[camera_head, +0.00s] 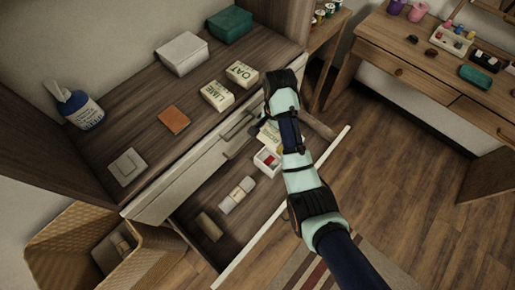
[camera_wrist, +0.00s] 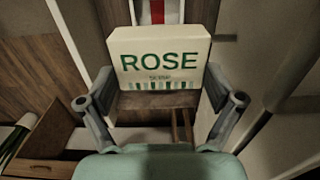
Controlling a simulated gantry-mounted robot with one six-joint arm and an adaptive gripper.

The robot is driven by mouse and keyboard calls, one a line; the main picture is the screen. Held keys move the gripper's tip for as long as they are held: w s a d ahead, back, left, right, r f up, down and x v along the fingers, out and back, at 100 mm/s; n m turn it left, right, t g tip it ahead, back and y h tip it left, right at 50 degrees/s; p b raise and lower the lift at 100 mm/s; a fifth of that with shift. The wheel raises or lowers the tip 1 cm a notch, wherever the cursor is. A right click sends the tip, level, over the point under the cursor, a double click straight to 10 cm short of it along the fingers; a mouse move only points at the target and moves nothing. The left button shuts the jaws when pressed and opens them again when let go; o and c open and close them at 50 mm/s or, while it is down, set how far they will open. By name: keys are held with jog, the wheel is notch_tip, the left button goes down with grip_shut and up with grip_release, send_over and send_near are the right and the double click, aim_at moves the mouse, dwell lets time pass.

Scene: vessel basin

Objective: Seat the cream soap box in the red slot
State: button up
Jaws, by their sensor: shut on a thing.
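A cream soap box (camera_wrist: 160,55) with green ROSE lettering fills the middle of the wrist view. My gripper (camera_wrist: 160,100) is shut on it, with one finger at each side. In the head view the box (camera_head: 268,136) shows partly beside my arm, above the open drawer; my gripper (camera_head: 262,128) is mostly hidden there. The red slot (camera_head: 267,158) is a red-lined place in a small white tray inside the drawer, just below the box in the picture. A red strip with white edges (camera_wrist: 157,11) shows behind the box's top in the wrist view. I cannot tell whether box and slot touch.
The open drawer (camera_head: 176,207) also holds a pale wrapped bar (camera_head: 237,195) and a brown block (camera_head: 209,227). On the top stand LIME (camera_head: 217,97) and OAT (camera_head: 242,73) boxes and a rust-coloured block (camera_head: 173,120). A wicker basket (camera_head: 75,230) stands at lower left.

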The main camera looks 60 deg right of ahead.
jog(key=f+b, duration=0.1)
jog(key=f, duration=0.3)
jog(key=f+b, duration=0.2)
jog(key=f, duration=0.2)
jog(key=f+b, duration=0.1)
jog(key=f, duration=0.3)
jog(key=shift+s+f+b, duration=0.3)
jog(key=shift+f, duration=0.1)
jog(key=shift+f+b, duration=1.1)
jog(key=shift+f, duration=1.6)
jog(key=shift+r, duration=0.1)
jog(key=shift+w, duration=0.1)
jog(key=o, duration=0.9)
